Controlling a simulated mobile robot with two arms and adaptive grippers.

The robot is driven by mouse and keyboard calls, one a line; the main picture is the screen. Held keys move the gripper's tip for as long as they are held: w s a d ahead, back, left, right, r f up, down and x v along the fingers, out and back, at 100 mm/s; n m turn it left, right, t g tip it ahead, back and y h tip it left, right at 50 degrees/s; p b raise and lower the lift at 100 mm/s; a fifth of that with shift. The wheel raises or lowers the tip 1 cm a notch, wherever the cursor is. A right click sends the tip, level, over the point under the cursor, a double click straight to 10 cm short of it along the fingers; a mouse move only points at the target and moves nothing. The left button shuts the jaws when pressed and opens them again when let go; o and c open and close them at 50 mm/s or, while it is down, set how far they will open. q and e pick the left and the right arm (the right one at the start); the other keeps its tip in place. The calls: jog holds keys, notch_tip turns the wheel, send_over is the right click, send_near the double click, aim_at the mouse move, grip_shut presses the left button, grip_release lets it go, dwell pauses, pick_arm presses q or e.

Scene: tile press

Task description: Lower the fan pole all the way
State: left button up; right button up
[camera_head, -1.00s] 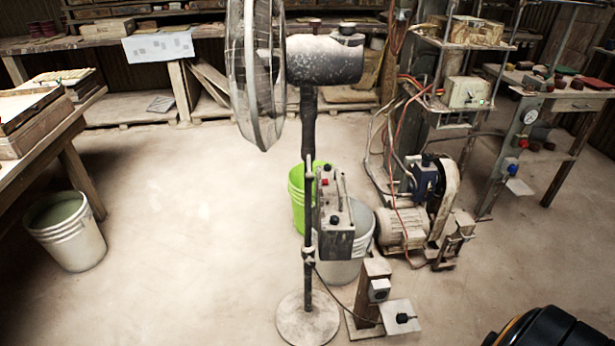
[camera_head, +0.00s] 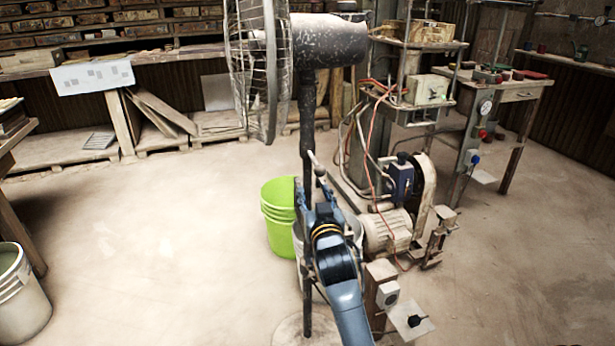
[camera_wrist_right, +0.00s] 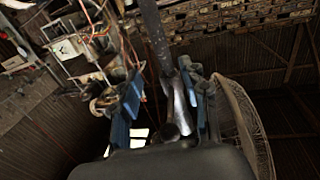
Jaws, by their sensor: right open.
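The pedestal fan stands in the middle of the head view, with a caged head (camera_head: 262,75) facing left and a speckled dark motor housing (camera_head: 330,42). Its dark upright pole (camera_head: 307,120) runs down to a round base (camera_head: 290,331), partly cut off by the bottom edge. A clamp handle (camera_head: 316,160) sits on the pole above my right gripper (camera_head: 318,190). That gripper is open at the pole; its arm hides the fan's control box. In the right wrist view the pole (camera_wrist_right: 156,38) shows between the two spread fingers (camera_wrist_right: 163,95). My left gripper is not in view.
A green bucket (camera_head: 279,215) stands just behind the pole. A motor and belt machine (camera_head: 385,230) with hanging cables is close on the right. A wooden post with a switch (camera_head: 380,305) stands in front right. The floor (camera_head: 140,230) on the left is clear.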

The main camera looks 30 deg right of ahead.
aim_at(308, 176)
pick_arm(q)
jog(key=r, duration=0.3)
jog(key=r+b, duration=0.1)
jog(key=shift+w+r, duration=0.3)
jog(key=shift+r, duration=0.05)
pick_arm(e)
jog(key=x, duration=1)
jog(key=shift+w+f, duration=0.1)
jog(key=shift+w, duration=0.2)
grip_shut()
jog(key=shift+f, duration=0.1)
